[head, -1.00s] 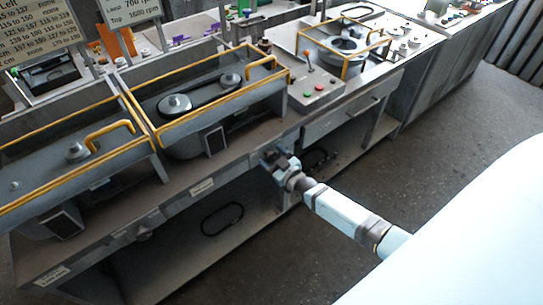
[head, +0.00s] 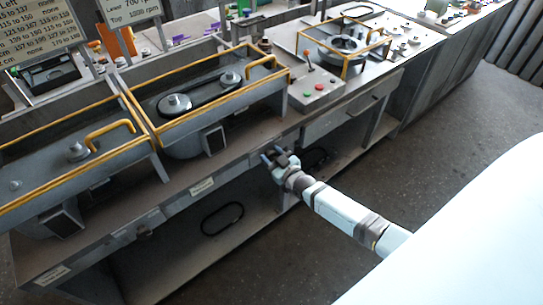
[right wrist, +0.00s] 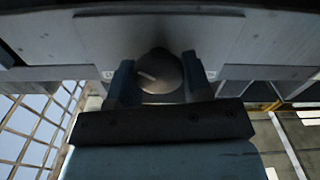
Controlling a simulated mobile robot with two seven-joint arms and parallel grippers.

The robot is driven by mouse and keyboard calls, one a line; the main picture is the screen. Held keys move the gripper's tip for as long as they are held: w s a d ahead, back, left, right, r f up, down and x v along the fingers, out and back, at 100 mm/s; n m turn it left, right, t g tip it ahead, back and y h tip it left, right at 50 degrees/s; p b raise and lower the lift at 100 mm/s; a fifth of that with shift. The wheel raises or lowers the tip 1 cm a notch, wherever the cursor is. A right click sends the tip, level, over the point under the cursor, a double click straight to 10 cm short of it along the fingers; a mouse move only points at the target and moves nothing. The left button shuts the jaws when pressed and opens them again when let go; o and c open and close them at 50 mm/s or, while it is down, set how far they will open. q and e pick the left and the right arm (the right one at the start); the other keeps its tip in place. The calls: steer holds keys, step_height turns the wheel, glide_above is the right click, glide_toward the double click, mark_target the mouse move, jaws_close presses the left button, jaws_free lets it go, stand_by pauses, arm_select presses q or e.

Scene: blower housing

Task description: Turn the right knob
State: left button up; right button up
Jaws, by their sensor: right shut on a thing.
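The right knob (right wrist: 159,72) is a round dark grey knob with a light pointer mark, tilted toward the left in the right wrist view. It sits on a plate on the front of the workbench. My right gripper (head: 272,158) is at the bench front below the control box. In the right wrist view its two fingers stand on either side of the knob and are shut on it. In the head view the gripper hides the knob. My left gripper is not in view.
The workbench (head: 190,193) carries belt machines (head: 200,95) behind yellow guard rails. A control box (head: 316,88) with a lever and buttons stands above the gripper. A lower shelf (head: 180,255) holds a black belt loop (head: 222,218). The floor (head: 440,150) at right is clear.

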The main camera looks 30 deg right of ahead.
steer(key=m, duration=0.4)
steer(key=shift+f+b, duration=0.1)
steer(key=shift+b, duration=0.2)
steer(key=shift+d+m, duration=0.1)
steer(key=shift+m, duration=1.1)
steer(key=o, duration=0.9)
steer(key=s, duration=0.9)
steer(key=s+d+b, duration=0.1)
steer(key=s, duration=0.3)
steer(key=shift+s, duration=0.4)
